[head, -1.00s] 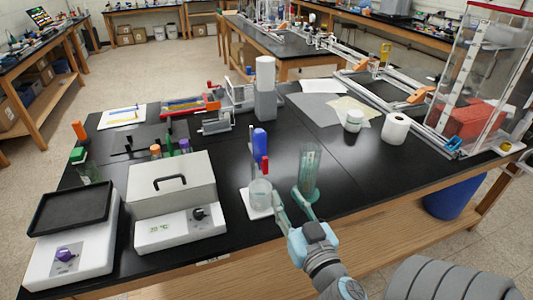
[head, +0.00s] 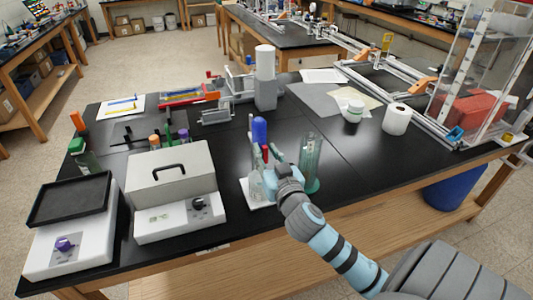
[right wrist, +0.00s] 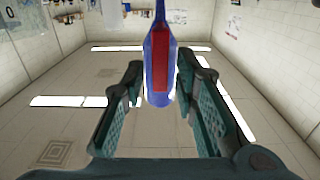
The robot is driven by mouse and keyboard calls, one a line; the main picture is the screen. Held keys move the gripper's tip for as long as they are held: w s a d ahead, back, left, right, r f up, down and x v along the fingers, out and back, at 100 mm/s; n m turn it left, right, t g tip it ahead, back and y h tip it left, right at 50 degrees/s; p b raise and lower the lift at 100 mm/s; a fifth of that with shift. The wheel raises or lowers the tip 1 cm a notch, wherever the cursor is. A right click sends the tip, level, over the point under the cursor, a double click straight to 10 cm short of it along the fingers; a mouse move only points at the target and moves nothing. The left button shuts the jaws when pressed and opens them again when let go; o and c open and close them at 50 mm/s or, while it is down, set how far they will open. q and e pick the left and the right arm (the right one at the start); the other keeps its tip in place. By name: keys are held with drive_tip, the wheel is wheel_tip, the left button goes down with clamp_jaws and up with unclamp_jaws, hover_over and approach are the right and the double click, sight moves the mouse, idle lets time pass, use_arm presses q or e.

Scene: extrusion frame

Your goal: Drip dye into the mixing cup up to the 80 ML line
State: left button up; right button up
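The mixing cup (head: 256,187) is clear and stands on a white base (head: 258,205), partly hidden by my right gripper. A blue container (head: 259,130) stands just behind and above it, with a red lever-like part (head: 265,152) in front. My right gripper (head: 268,168) is at the red part, above the cup's right side. In the right wrist view, the blue container (right wrist: 151,80) and red part (right wrist: 161,65) show between the open fingers (right wrist: 160,105), with gaps on both sides. The cup's markings and liquid level cannot be read. My left gripper is not in view.
A tall green-tinted cylinder (head: 310,165) stands close right of my gripper. A grey-white box with a handle (head: 170,172) and a white device with a black plate (head: 70,215) are at left. Black tabletop is clear between.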

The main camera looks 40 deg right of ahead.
clamp_jaws()
drive_tip(key=shift+d+m, duration=0.1)
drive_tip(key=shift+m, duration=0.2)
drive_tip(key=shift+s+d+f+m+b, duration=0.2)
drive_tip(key=shift+d+f+m+b, duration=0.5)
drive_tip(key=shift+m, duration=1.75)
drive_tip(key=shift+s+d+f+m+b, duration=0.25)
drive_tip(key=shift+m+b, duration=0.8)
drive_tip(key=shift+m, duration=1.45)
drive_tip(key=shift+s+d+f+m+b, duration=0.1)
drive_tip(key=shift+d+f+m+b, duration=0.55)
drive_tip(key=shift+m, duration=1.8)
drive_tip(key=shift+r, duration=0.2)
